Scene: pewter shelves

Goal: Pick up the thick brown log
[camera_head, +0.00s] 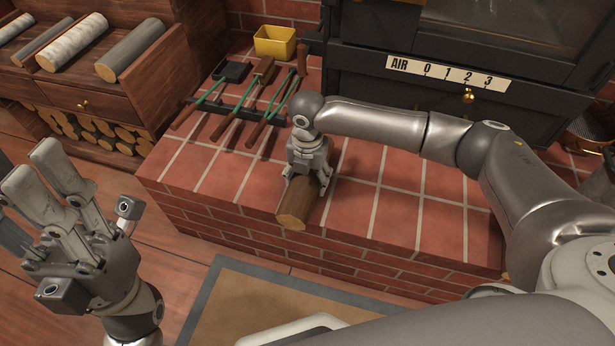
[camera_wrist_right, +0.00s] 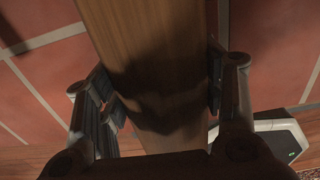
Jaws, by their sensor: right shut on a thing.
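The thick brown log (camera_head: 296,208) lies on the red tiled hearth, its pale cut end facing the front edge. My right gripper (camera_head: 306,180) reaches down over it from above, with fingers on both sides of it. In the right wrist view the log (camera_wrist_right: 150,45) runs between the fingers of the right gripper (camera_wrist_right: 160,90), which is shut on it. From these views I cannot tell whether the log is lifted off the tiles. My left gripper (camera_head: 62,190) is at the left, away from the hearth, its fingers apart and nothing between them.
The brick hearth (camera_head: 400,210) has bare tiles right of the log. A black stove (camera_head: 465,50) is at the back. A wooden shelf (camera_head: 130,100) with several logs is at the left.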

